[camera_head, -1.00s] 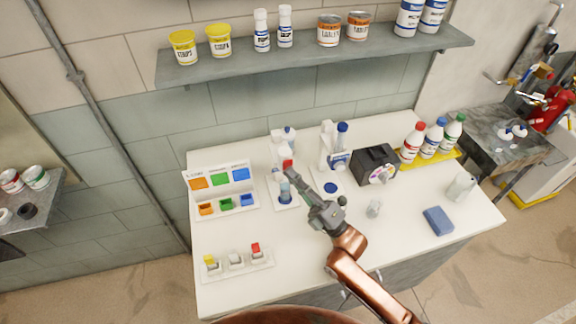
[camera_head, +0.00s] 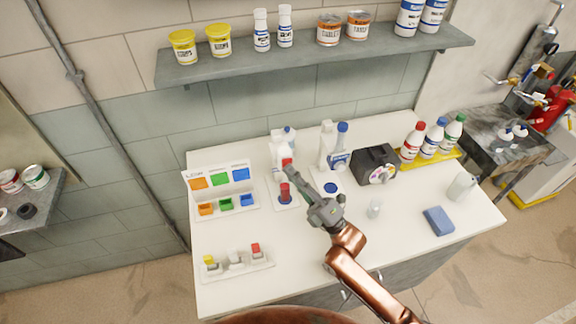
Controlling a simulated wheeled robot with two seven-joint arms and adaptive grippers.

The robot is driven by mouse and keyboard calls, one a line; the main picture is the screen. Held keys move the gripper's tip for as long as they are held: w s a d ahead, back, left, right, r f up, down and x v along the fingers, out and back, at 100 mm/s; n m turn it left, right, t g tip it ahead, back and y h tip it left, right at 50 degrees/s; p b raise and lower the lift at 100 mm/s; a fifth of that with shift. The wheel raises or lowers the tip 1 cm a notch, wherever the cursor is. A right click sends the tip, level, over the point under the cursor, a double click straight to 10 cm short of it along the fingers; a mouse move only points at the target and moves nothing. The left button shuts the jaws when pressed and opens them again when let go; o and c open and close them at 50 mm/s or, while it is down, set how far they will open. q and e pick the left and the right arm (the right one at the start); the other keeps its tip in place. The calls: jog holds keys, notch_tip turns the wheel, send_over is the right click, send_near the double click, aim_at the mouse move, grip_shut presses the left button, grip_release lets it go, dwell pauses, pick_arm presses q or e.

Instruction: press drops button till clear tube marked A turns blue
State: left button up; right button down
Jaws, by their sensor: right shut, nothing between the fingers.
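My right gripper (camera_head: 289,170) is shut and empty. Its tips are at the red button (camera_head: 287,161) on the front of the left white dispenser (camera_head: 277,152); whether they touch it I cannot tell. Below the button, a small tube (camera_head: 285,192) stands upright on the dispenser's base and looks red, with blue at its foot. The letter A cannot be read on it. My left gripper is not in view.
A second white dispenser (camera_head: 329,148) with a blue-capped bottle and a black box (camera_head: 375,165) stand right of my gripper. A clear cup (camera_head: 375,209), a blue sponge (camera_head: 438,220) and a colour chart stand (camera_head: 221,177) are on the white counter (camera_head: 310,262).

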dwell(0.4)
jog(key=shift+s+d+p, duration=0.3)
jog(key=shift+s+p, duration=0.1)
jog(key=shift+s, duration=0.45)
jog(key=s, duration=0.1)
jog(key=s+d+p, duration=0.1)
jog(key=s, duration=0.2)
jog(key=shift+s+d+p, duration=0.25)
jog(key=shift+s+p, duration=0.1)
jog(key=shift+p, duration=0.05)
dwell(0.4)
